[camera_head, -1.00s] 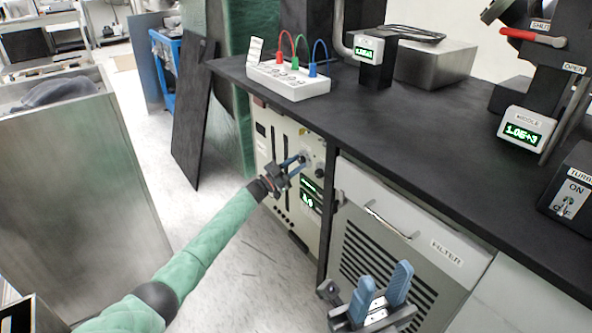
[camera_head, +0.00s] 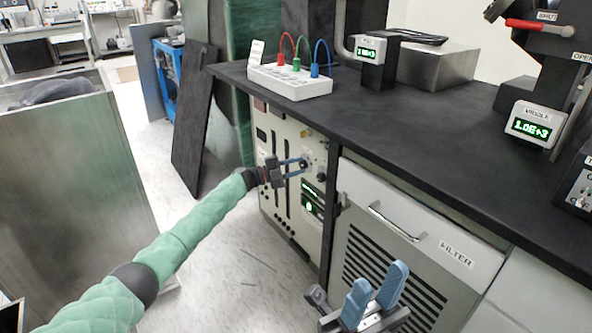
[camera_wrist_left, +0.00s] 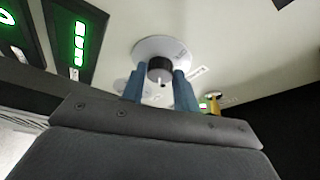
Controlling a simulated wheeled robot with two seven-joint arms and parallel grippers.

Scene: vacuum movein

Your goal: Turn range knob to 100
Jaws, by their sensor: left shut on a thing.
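The range knob (camera_wrist_left: 160,67) is a dark round knob on a pale dial plate (camera_wrist_left: 172,46), seen in the left wrist view. It sits on the cream control panel (camera_head: 268,150) under the bench. My left gripper (camera_head: 303,165) reaches the panel, and its blue fingers are shut on the knob, one on each side; the fingers also show in the left wrist view (camera_wrist_left: 158,88). The dial's markings are too small to read. My right gripper (camera_head: 376,296) is open and empty in front of the filter cabinet, its two blue fingers apart.
Green displays (camera_head: 313,199) glow beside the dial. The black bench top (camera_head: 400,125) overhangs the panel. A white box (camera_head: 290,84) with red, green and blue cables stands on it. The filter cabinet (camera_head: 400,245) is at the right.

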